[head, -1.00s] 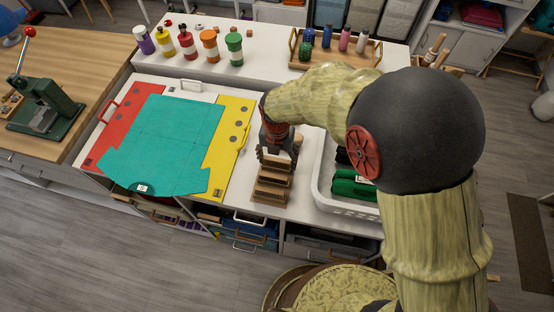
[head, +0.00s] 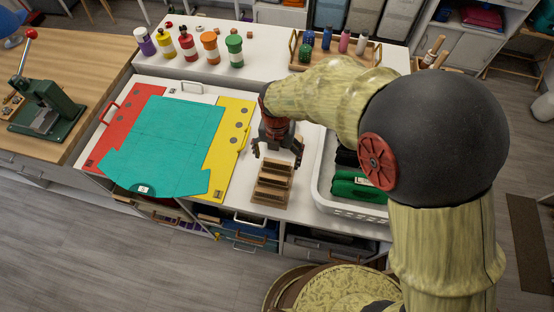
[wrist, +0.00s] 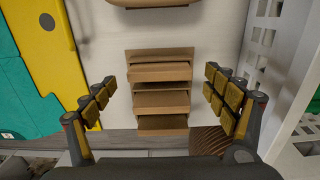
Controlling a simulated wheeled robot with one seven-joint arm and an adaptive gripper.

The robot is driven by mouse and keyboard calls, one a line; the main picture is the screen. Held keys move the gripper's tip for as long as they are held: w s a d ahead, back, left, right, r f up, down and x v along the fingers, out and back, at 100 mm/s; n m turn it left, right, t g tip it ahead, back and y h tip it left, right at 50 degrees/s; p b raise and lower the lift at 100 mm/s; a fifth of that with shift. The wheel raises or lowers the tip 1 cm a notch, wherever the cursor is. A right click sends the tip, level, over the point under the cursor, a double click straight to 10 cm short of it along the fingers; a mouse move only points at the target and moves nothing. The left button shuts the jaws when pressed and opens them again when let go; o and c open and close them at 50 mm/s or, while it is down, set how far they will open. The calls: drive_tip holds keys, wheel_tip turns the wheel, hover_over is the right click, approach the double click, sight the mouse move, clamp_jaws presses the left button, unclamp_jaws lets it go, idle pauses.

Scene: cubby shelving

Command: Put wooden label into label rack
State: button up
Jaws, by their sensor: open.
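The label rack is a stepped wooden stand (head: 272,183) near the counter's front edge, between the yellow panel and the white basket. It also shows in the middle of the wrist view (wrist: 160,100), with several ledges. A pale wooden strip lies across its upper part, but I cannot tell whether that is the wooden label or part of the rack. My gripper (head: 277,150) is above the rack's back end, fingers spread wide. In the wrist view, the fingers (wrist: 160,92) stand on both sides of the rack with nothing between them.
A white basket (head: 350,209) with dark and green items stands close on the right. The yellow panel (head: 232,130) and teal sheet (head: 160,145) lie left. A brown wooden piece (wrist: 155,3) is cut off at the wrist view's top. Bottles stand on the back ledge.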

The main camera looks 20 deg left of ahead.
sight(279, 161)
wheel_tip(279, 161, up, 9)
drive_tip(key=p, duration=0.1)
idle(0.3)
drive_tip(key=d+r+m+t+y, duration=0.1)
drive_tip(key=d+r+m, duration=0.6)
drive_tip(key=d+m, duration=0.15)
drive_tip(key=d+r+m+t, duration=0.1)
drive_tip(key=d+r+m, duration=0.65)
drive_tip(key=d, duration=0.25)
drive_tip(key=s+d+r+m+t, duration=0.1)
drive_tip(key=s+d+m, duration=0.4)
drive_tip(key=m, duration=0.5)
drive_tip(key=s+d+r+m+t+h, duration=0.1)
drive_tip(key=s+d+r+m+t, duration=0.1)
drive_tip(key=s+d+m, duration=0.4)
drive_tip(key=d+r+m, duration=0.1)
drive_tip(key=d+m, duration=0.3)
drive_tip(key=m, duration=0.1)
drive_tip(key=shift+d+r+t, duration=0.15)
drive_tip(key=shift+d+t, duration=0.15)
